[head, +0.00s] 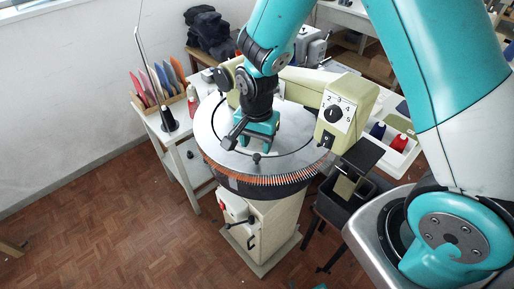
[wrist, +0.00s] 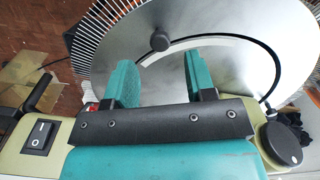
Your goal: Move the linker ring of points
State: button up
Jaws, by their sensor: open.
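The linker's round grey plate (head: 208,138) sits on a cream pedestal, its rim set with a ring of points (head: 275,180). The points also show as a fringe in the wrist view (wrist: 84,48). A small dark knob (head: 257,158) stands on the plate near its front edge. In the wrist view the knob (wrist: 160,41) lies just beyond and between my fingertips. My gripper (head: 259,142) is open over the plate, with nothing between its teal fingers (wrist: 162,78). I cannot tell how high the fingertips are above the plate.
A cream head with a numbered dial (head: 333,114) stands right of the plate. A dark open box (head: 352,188) is close beside it. The parquet floor (head: 110,225) at front left is mostly clear.

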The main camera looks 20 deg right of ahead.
aim_at(257, 155)
jog(key=shift+f+p, duration=0.4)
jog(key=shift+f, duration=1.8)
jog(key=shift+c, duration=0.2)
grip_shut()
